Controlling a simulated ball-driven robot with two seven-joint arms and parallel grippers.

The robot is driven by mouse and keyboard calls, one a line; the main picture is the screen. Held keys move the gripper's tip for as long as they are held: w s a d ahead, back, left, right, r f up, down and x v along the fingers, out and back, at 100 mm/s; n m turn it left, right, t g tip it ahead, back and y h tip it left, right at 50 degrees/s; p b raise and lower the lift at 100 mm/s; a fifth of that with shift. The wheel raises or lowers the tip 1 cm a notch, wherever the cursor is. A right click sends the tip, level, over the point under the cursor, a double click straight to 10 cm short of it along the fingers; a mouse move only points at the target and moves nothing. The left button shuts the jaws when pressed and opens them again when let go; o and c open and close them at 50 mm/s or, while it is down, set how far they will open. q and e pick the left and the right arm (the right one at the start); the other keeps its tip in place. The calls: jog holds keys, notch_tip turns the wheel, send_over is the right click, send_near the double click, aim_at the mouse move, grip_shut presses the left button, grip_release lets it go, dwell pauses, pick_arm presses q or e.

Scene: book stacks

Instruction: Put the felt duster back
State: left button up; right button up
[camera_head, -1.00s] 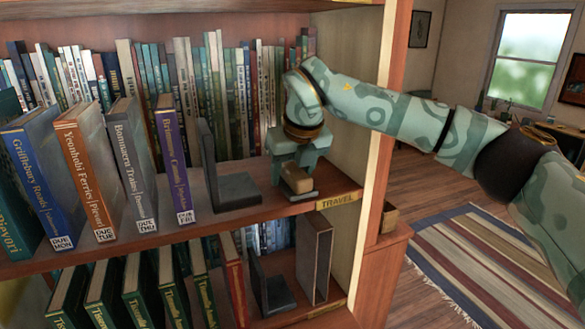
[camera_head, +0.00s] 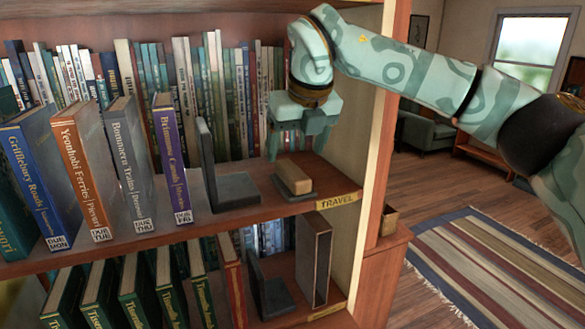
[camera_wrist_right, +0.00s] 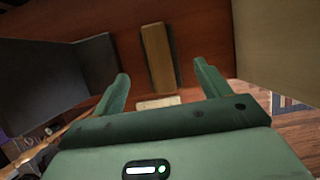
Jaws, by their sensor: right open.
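The felt duster (camera_head: 294,178), a tan block on a dark base, lies on the upper shelf just behind the "TRAVEL" label (camera_head: 338,201). In the right wrist view the duster's tan block (camera_wrist_right: 160,57) shows beyond and between the spread fingers. My right gripper (camera_head: 297,148) is open and empty, above the duster and apart from it. Its two fingers also show in the wrist view (camera_wrist_right: 162,76). My left gripper is not in view.
A dark bookend (camera_head: 232,190) stands left of the duster, beside upright books with day labels (camera_head: 173,160). A pale side panel (camera_head: 350,130) closes the shelf on the right. Thin books (camera_head: 235,100) line the back. The lower shelf holds more books and a bookend (camera_head: 270,295).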

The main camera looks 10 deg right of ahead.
jog(key=v, duration=0.5)
